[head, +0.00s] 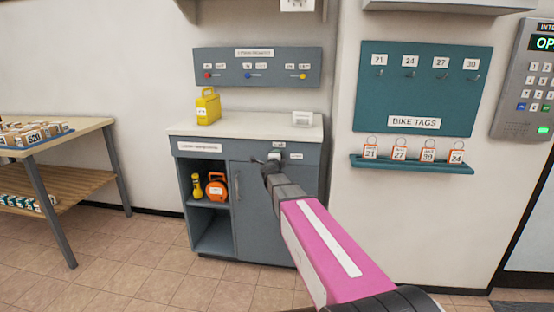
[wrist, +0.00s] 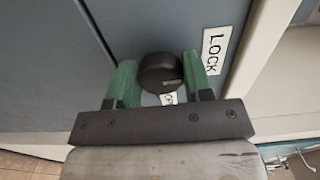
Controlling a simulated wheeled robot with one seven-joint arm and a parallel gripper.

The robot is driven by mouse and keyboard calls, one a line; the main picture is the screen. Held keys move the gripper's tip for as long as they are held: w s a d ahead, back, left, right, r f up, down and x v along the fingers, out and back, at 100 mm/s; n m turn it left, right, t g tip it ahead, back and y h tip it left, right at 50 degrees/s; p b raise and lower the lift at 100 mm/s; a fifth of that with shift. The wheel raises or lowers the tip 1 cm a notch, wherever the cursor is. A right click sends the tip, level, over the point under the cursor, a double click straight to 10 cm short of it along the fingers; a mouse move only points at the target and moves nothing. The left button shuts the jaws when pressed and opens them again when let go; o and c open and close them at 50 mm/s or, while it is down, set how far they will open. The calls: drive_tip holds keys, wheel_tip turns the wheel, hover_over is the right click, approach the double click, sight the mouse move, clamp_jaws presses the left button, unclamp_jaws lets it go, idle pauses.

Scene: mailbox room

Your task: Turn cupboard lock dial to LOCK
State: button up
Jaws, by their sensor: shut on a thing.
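A white LOCK label (wrist: 214,50) is to the right of the dial in the wrist view. In the head view my gripper (head: 271,166) is at the top of the cupboard door (head: 257,205) and hides the dial. The dial's exact pointing direction is hard to tell.
The cupboard's open shelves (head: 208,232) at left hold a yellow item and an orange item (head: 216,187). A yellow container (head: 208,106) stands on the countertop (head: 250,125). A teal tag tray (head: 412,165) is on the wall at right. A table (head: 85,130) is at left.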

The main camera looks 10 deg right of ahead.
drive_tip(key=o, duration=0.9)
drive_tip(key=v, duration=1)
drive_tip(key=shift+s+a, duration=0.15)
drive_tip(key=shift+s, duration=0.25)
